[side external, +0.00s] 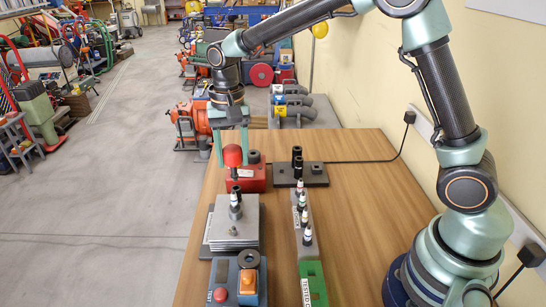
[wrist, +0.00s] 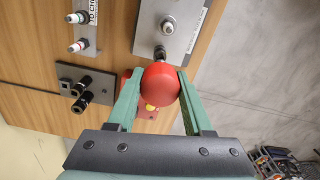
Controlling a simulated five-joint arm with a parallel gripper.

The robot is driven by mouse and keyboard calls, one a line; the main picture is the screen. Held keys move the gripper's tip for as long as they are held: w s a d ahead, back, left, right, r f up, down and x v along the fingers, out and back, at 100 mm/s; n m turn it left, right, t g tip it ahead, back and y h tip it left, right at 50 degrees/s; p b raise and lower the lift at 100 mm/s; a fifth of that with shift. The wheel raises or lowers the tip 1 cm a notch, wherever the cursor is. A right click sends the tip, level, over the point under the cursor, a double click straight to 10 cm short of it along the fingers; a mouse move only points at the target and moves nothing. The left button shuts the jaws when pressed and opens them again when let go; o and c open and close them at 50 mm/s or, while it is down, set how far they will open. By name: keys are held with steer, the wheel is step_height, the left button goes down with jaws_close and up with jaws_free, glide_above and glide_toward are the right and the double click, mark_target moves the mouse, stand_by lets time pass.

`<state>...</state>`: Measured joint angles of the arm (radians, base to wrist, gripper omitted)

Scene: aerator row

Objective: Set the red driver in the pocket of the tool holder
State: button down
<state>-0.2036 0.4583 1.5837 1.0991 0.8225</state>
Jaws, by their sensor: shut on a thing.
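The red driver (side external: 232,156) has a rounded red handle and a dark shaft with a black tip pointing down. My gripper (side external: 232,150) is shut on the handle; in the wrist view the red handle (wrist: 160,84) sits between the green fingers. A dark plate (side external: 287,181), farther back and right, bears two black upright pieces and a small square block with an opening (wrist: 65,83). It looks like the tool holder.
A red box (side external: 256,180) with a black ring on top stands behind the driver. A pale rail (side external: 301,220) with several white-tipped fittings runs right of the grey plate (side external: 222,239). A blue box (side external: 228,293) with an orange button is in front.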

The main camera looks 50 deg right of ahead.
steer(key=shift+r, duration=0.55)
steer(key=shift+d, duration=0.1)
